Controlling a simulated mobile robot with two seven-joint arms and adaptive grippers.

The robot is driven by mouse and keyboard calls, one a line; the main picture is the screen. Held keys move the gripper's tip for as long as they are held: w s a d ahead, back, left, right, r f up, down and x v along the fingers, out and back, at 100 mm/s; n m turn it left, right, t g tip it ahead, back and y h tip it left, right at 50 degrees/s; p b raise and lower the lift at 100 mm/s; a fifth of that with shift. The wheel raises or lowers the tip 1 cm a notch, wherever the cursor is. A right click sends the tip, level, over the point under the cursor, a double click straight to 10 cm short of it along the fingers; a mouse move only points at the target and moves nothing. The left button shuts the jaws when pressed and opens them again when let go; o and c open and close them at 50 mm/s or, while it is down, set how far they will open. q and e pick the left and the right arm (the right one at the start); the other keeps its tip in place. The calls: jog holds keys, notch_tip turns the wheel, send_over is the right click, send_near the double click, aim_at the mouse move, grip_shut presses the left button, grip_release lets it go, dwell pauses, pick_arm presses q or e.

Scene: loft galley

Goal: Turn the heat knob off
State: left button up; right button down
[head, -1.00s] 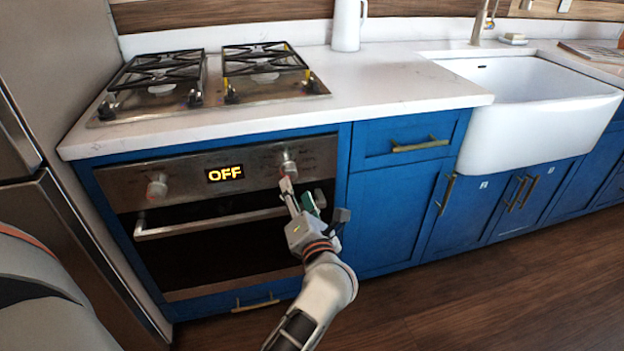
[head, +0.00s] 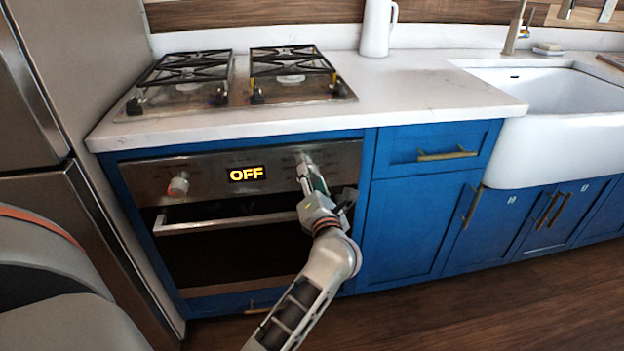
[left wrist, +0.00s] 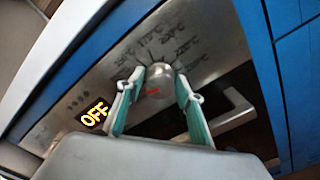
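The heat knob (head: 303,168) is the round metal knob at the right of the oven panel. In the left wrist view the knob (left wrist: 157,84) has a red mark, with degree markings on the panel around it. My left gripper (head: 314,183) is at the panel. In the left wrist view its two green-lined fingers (left wrist: 160,78) stand apart, one on each side of the knob; I cannot tell whether they touch it. The oven display (head: 247,173) reads OFF. My right gripper is not in view.
A second knob (head: 178,186) sits at the panel's left. The oven door handle (head: 225,223) runs just below the panel. The counter edge (head: 300,125) overhangs above, with a gas hob (head: 205,100) on it. Blue cabinets (head: 415,225) stand to the right; floor there is clear.

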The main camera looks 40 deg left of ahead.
pick_arm(q)
jog(key=c, duration=0.6)
jog(key=shift+o, duration=0.2)
jog(key=shift+n, duration=0.3)
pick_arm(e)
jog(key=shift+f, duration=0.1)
pick_arm(q)
jog(key=shift+f+n, duration=0.1)
jog(key=shift+n, duration=0.8)
jog(key=shift+n+b, duration=0.45)
jog(key=shift+n, duration=1.25)
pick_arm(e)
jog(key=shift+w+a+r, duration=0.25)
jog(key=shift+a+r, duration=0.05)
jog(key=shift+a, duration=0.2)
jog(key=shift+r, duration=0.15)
